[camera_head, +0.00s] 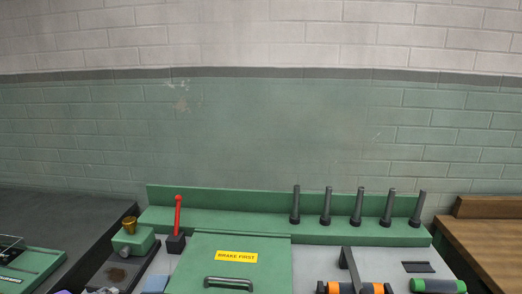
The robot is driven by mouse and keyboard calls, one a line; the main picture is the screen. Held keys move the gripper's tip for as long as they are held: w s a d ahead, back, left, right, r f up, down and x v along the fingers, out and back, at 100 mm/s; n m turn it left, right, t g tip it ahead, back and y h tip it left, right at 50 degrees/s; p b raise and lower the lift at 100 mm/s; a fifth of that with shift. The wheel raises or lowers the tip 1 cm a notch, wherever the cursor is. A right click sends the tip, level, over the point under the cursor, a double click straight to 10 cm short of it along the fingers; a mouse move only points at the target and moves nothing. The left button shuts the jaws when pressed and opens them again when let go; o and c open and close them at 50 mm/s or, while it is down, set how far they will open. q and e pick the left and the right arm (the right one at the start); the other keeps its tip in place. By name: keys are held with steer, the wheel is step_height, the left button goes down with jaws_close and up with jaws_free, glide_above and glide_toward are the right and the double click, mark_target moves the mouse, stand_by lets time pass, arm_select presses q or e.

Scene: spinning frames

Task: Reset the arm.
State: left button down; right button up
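Neither of my grippers nor any arm link shows in the head view. The view is mostly a wall with a green machine at the bottom. A red lever (178,216) stands upright on a dark block at the machine's left. A green cover (218,245) with a yellow "BRAKE FIRST" label (236,257) and a dark handle (228,283) fills the middle front. I cannot tell whether the cover is fully shut.
Several dark upright pegs (327,207) line the green back ledge. A dark bracket (349,268), an orange-banded roller (355,288) and a green roller (437,286) lie at front right. A brass cup (129,223) sits at left. Dark and wooden (492,245) tables flank the machine.

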arm_select(q)
steer(key=s+d+f+m+g, duration=0.1)
steer(key=s+d+f, duration=0.15)
steer(key=f, duration=0.25)
steer(key=s+d+f+m, duration=0.1)
steer(key=s+f+m, duration=0.15)
steer(key=f, duration=0.35)
steer(key=s+d+f+m+g+y, duration=0.1)
steer(key=s+d+f+m, duration=0.2)
steer(key=s, duration=0.5)
steer(key=s+d+f+m+g+y, duration=0.1)
steer(key=s+d+f+m, duration=0.2)
steer(key=s+d+f, duration=0.3)
steer(key=s+d+f+m+y, duration=0.1)
steer(key=s+d+f+m, duration=0.3)
steer(key=s+d, duration=0.3)
steer(key=s+f, duration=0.1)
steer(key=s, duration=0.2)
steer(key=shift+s+f+g, duration=0.2)
steer(key=shift+f+g, duration=0.05)
steer(key=shift+g, duration=0.15)
arm_select(e)
steer(key=shift+w+d+f, duration=0.1)
steer(key=shift+w+d, duration=0.05)
steer(key=shift+d, duration=0.1)
arm_select(q)
steer(key=shift+d, duration=0.15)
